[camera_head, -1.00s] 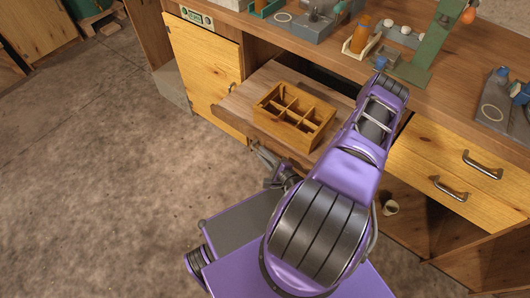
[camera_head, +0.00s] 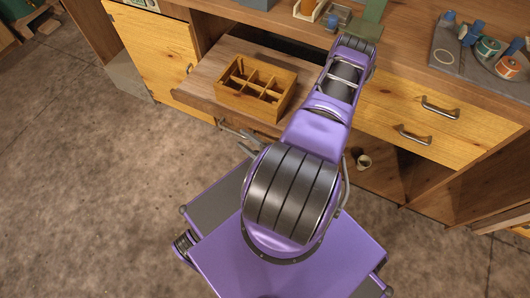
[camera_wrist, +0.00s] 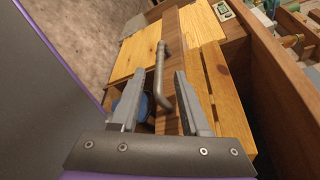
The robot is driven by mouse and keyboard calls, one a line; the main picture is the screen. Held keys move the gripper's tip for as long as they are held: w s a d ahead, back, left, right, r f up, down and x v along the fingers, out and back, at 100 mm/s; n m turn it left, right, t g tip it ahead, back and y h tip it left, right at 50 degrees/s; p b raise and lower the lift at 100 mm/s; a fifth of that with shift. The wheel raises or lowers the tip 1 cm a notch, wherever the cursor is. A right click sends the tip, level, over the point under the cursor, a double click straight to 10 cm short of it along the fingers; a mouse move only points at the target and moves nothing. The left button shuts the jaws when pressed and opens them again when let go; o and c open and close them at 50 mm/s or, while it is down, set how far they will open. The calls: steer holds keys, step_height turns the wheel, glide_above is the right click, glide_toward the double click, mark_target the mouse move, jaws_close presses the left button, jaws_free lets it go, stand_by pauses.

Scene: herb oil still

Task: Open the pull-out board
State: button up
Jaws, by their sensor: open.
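The pull-out board (camera_head: 208,78) is a flat brown wooden board standing out from the workbench front in the head view. A wooden compartment box (camera_head: 245,99) rests on it. In the wrist view a curved metal bar handle (camera_wrist: 160,88) stands out in front of a wooden face; I take it for the board's handle but cannot be sure. My gripper (camera_wrist: 157,78) is open, with one finger on each side of that bar as seen from the wrist. Whether either finger touches it I cannot tell. In the head view my arm hides most of the gripper.
Left of the board is a yellow cabinet door (camera_head: 150,46) with its own handle. Two drawer handles (camera_head: 440,108) are to the right. A small cup (camera_head: 364,161) sits in the open bay below. A grey tray with spools (camera_head: 468,60) stands on the bench. The floor at left is clear.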

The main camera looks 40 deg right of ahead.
steer(key=v, duration=1)
steer(key=shift+s, duration=0.35)
steer(key=shift+d+r, duration=0.1)
